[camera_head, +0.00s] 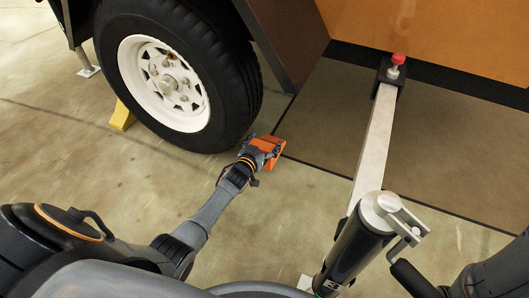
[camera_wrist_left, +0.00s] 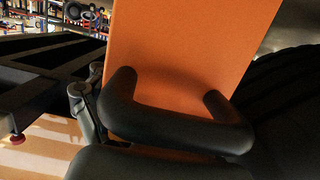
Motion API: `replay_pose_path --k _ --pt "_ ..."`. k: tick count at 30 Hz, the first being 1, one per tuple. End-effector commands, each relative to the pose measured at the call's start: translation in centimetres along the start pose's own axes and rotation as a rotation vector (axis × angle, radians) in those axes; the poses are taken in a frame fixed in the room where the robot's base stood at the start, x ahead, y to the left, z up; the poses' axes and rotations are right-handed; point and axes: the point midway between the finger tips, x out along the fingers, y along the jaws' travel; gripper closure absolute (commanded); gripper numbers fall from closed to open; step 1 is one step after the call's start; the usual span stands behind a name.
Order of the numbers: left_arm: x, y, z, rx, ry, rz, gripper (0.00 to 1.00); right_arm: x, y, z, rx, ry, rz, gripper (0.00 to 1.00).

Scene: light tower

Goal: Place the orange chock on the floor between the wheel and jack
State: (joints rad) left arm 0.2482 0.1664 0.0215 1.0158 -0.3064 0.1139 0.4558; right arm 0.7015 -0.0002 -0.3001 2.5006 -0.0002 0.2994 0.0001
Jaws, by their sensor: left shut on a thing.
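The orange chock (camera_head: 271,147) is low beside the right side of the black tyre of the white-rimmed wheel (camera_head: 178,82). My left gripper (camera_head: 258,152) is shut on the chock. I cannot tell whether the chock touches the floor or the tyre. The jack (camera_head: 352,245), a dark cylinder with a metal top, stands to the right, at the near end of a pale metal bar. My right gripper is not in view; only part of my right arm shows at the right edge.
A yellow chock (camera_head: 122,116) sits on the floor at the wheel's left side. The trailer's dark fender panel (camera_head: 285,40) hangs above and right of the tyre. The pale bar (camera_head: 376,140) runs to a red-knobbed fitting (camera_head: 398,59). Concrete floor (camera_head: 300,190) is clear between chock and jack.

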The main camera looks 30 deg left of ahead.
Motion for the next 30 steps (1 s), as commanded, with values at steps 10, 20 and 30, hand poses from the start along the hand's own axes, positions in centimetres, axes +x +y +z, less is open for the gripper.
replay_pose_path --k 10,20,30 --pt "0.5 0.0 3.3 -0.001 0.003 0.000 0.79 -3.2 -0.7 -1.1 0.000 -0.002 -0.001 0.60" --pt "0.4 0.0 3.8 -0.001 -0.006 -0.001 0.08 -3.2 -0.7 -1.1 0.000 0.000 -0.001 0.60" --pt "0.4 0.0 3.8 -0.001 -0.005 -0.001 0.00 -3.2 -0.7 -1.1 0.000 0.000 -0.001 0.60"
